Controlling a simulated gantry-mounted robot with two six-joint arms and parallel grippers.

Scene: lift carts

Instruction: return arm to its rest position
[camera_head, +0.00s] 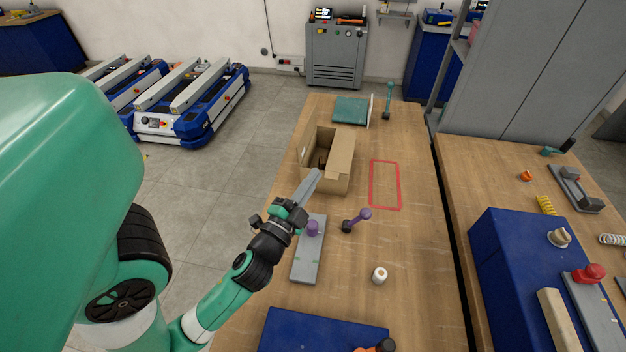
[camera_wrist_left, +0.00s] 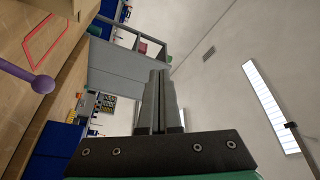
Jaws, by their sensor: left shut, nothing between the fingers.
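My left gripper (camera_head: 309,184) is shut and empty. In the head view it is raised over the wooden table (camera_head: 415,250), its fingers pointing up and away near the front of the open cardboard box (camera_head: 341,166). In the left wrist view the two fingers (camera_wrist_left: 160,85) lie together, with the wall and ceiling behind them. My green and black left arm reaches in from the lower left. My right gripper is not in view.
A grey plate (camera_head: 310,262) with a purple knob (camera_head: 312,229) lies below the gripper. A purple-ended handle (camera_head: 357,220) and a white roll (camera_head: 380,275) lie to its right. A red outlined rectangle (camera_head: 385,206) is empty. Blue lift carts (camera_head: 190,104) stand on the floor.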

